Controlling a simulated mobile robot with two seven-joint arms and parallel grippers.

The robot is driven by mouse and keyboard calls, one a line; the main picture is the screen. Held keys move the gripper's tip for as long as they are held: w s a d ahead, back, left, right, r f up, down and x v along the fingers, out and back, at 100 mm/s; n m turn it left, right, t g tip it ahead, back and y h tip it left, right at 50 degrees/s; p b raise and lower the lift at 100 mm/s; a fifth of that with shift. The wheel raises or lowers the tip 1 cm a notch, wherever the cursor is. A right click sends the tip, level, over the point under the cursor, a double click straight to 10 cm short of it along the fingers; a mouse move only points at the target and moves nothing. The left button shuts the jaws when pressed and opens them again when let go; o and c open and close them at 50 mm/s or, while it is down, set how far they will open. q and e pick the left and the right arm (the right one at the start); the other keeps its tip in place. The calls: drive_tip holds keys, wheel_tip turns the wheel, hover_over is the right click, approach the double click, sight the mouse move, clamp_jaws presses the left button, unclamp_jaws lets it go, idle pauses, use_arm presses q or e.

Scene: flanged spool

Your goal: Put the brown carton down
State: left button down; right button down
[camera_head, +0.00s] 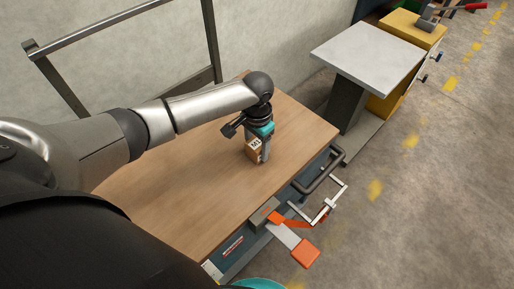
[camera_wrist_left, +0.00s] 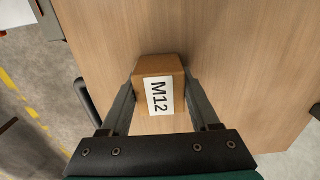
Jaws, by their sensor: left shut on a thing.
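The brown carton (camera_head: 253,150) is a small box with a white label, at the far right part of the wooden table top (camera_head: 190,185). My left gripper (camera_head: 259,157) points down and is shut on the carton. In the left wrist view the left gripper (camera_wrist_left: 162,95) has a finger against each side of it. I cannot tell whether the carton's underside touches the table. My right gripper is not in view.
A grey-topped stand (camera_head: 368,52) and a yellow cabinet (camera_head: 408,35) are beyond the table. The table top around the carton is clear.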

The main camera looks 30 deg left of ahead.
sight(257, 143)
use_arm(q)
drive_tip(key=shift+r, duration=0.1)
drive_tip(key=shift+c, duration=0.6)
unclamp_jaws()
wheel_tip(257, 143, up, 12)
drive_tip(key=p, duration=0.4)
